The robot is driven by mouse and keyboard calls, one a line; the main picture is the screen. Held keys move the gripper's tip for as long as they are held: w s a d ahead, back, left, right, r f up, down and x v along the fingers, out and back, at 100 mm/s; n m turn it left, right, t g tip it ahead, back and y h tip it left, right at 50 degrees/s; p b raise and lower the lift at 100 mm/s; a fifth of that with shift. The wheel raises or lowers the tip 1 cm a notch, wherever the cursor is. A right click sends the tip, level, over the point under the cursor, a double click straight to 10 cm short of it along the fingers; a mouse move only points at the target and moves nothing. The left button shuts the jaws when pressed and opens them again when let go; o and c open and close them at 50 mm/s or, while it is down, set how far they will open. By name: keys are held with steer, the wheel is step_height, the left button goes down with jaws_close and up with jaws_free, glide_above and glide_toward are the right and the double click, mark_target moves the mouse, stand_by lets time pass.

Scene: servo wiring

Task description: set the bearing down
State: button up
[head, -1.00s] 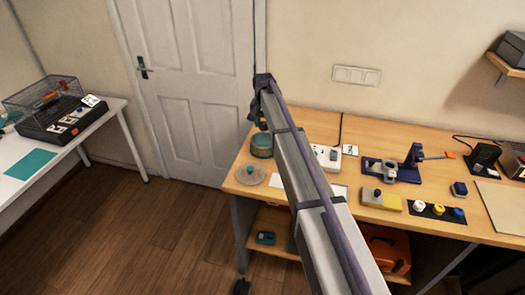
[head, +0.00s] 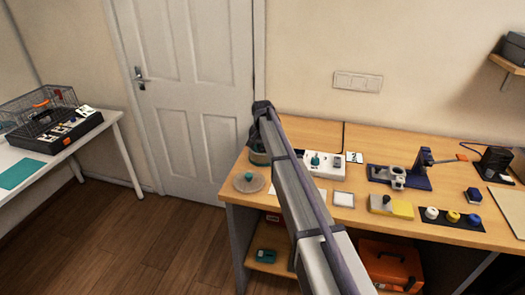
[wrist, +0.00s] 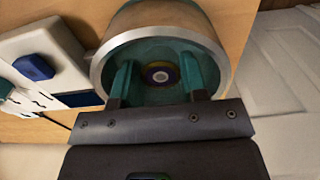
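The bearing (wrist: 161,75) is a small ring with a purple outer band, a yellowish inner band and a pale centre. In the wrist view it lies inside a round teal pot with a metal rim (wrist: 105,62). My gripper (wrist: 158,62) reaches into the pot with its two teal fingers apart, one on each side of the bearing. A gap seems to show between the fingers and the bearing. In the head view the pot (head: 258,158) stands at the bench's left end, partly behind my arm, which hides my gripper and the bearing.
A white box with a teal knob (head: 314,161) stands right of the pot. A round disc with a teal knob (head: 249,181) lies in front of it. A blue clamp stand (head: 415,178) and a yellow-grey block (head: 391,207) are farther right.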

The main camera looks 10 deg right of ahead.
mark_target(263, 150)
steer(key=shift+o, duration=0.7)
steer(key=shift+r, duration=0.1)
step_height(263, 150, up, 12)
steer(key=r+p, duration=0.1)
steer(key=p, duration=1.2)
steer(key=s+f+n+b, duration=0.1)
steer(key=s+n, duration=0.4)
steer(key=s, duration=3.6)
steer(key=shift+s+f+b, duration=0.2)
steer(key=shift+f+b, duration=0.1)
steer(key=shift+f, duration=0.1)
steer(key=shift+d, duration=0.1)
